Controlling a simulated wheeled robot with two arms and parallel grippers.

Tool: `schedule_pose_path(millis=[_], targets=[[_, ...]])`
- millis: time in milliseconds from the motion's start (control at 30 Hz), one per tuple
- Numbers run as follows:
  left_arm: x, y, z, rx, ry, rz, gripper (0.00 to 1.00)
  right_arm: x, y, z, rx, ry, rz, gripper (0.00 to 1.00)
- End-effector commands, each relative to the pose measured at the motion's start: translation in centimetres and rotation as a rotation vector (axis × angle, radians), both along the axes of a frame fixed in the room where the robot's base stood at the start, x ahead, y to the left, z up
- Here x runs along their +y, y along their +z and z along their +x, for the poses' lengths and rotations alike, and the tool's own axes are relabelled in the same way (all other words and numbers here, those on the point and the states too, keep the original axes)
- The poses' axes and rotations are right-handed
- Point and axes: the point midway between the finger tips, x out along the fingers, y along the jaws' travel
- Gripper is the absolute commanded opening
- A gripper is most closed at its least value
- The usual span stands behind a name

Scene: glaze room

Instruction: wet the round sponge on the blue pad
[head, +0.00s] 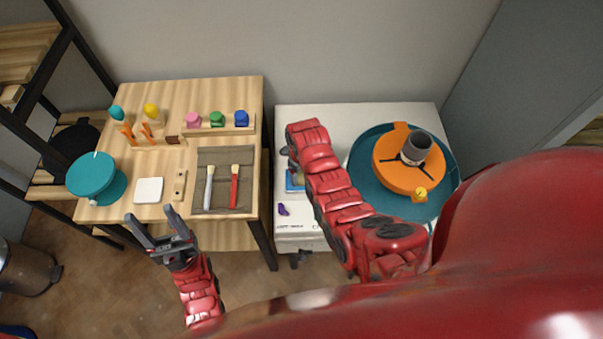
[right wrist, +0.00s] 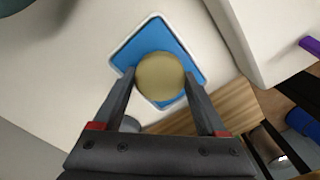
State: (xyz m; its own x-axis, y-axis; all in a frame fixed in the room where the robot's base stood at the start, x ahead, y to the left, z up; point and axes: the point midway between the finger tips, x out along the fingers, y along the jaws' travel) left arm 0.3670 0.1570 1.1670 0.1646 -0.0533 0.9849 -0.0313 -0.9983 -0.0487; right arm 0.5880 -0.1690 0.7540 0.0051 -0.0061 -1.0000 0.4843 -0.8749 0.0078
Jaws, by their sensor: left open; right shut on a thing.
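The round sponge (right wrist: 160,77) is a dull yellow disc held between the two fingers of my right gripper (right wrist: 160,79) in the right wrist view. The blue pad (right wrist: 146,38), in a white-rimmed tray, lies directly behind it in that view. I cannot tell whether sponge and pad touch. In the head view the blue pad (head: 290,184) shows only partly, because my right arm covers much of it and most of the right gripper. My left gripper (head: 150,213) is open and empty, in front of the wooden table's near edge.
The wooden table (head: 225,90) carries brushes on a grey mat (head: 210,199), a white tile (head: 149,190), a teal stand (head: 90,174) and coloured stoppers. Right of my arm, an orange disc (head: 392,171) with a grey cup (head: 416,147) sits on a teal wheel (head: 447,165).

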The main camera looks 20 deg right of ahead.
Motion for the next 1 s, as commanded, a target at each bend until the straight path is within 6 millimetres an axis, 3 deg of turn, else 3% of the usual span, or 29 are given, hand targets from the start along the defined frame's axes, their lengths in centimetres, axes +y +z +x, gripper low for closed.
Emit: schedule_pose_path(millis=[367, 1000], targets=[[0.0, 0.2, 0.0, 0.000, 0.000, 0.000, 0.62, 0.0, 0.3, -0.1, 0.001, 0.000, 0.000, 0.30], [0.0, 3.0, 0.0, 0.000, 0.000, 0.000, 0.62, 0.0, 6.0, 0.1, -0.002, 0.000, 0.000, 0.30]])
